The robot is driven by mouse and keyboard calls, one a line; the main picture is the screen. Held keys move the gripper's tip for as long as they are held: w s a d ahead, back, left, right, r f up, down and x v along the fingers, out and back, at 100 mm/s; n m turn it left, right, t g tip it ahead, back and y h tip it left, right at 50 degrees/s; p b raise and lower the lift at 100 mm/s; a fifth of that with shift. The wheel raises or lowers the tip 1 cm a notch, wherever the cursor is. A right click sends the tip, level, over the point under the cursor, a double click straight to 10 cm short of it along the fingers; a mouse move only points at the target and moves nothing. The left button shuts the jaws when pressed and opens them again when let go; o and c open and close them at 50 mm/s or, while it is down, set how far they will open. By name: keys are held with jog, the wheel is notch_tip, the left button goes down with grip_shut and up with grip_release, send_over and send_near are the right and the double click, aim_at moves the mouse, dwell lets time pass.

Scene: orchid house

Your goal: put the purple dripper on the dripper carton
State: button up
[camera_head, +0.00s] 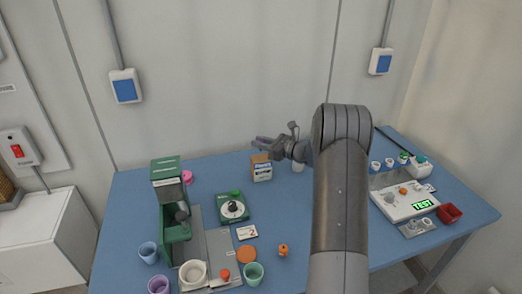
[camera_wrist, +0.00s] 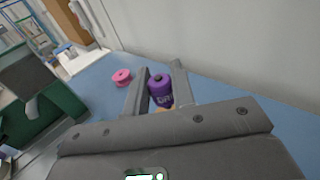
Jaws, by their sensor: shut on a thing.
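The purple dripper (camera_wrist: 161,90) is between the two fingers of my gripper (camera_wrist: 160,82) in the wrist view, and the gripper is shut on it. In the head view my gripper (camera_head: 262,142) is at the back middle of the table, with a little purple showing at the fingers. The dripper carton (camera_head: 262,170), a small brown and white box with a dark label, stands on the blue table just below the gripper. A tan patch under the dripper in the wrist view may be the carton. I cannot tell whether the dripper touches it.
A pink spool (camera_wrist: 122,77) lies left of the fingers in the wrist view. A green machine (camera_head: 167,195) and a green scale-like device (camera_head: 232,208) stand left of the carton. Cups sit at the front left.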

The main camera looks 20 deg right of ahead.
jog(key=shift+f, duration=1.6)
jog(key=o, duration=1)
jog(key=shift+f, duration=0.15)
jog(key=shift+c, duration=0.2)
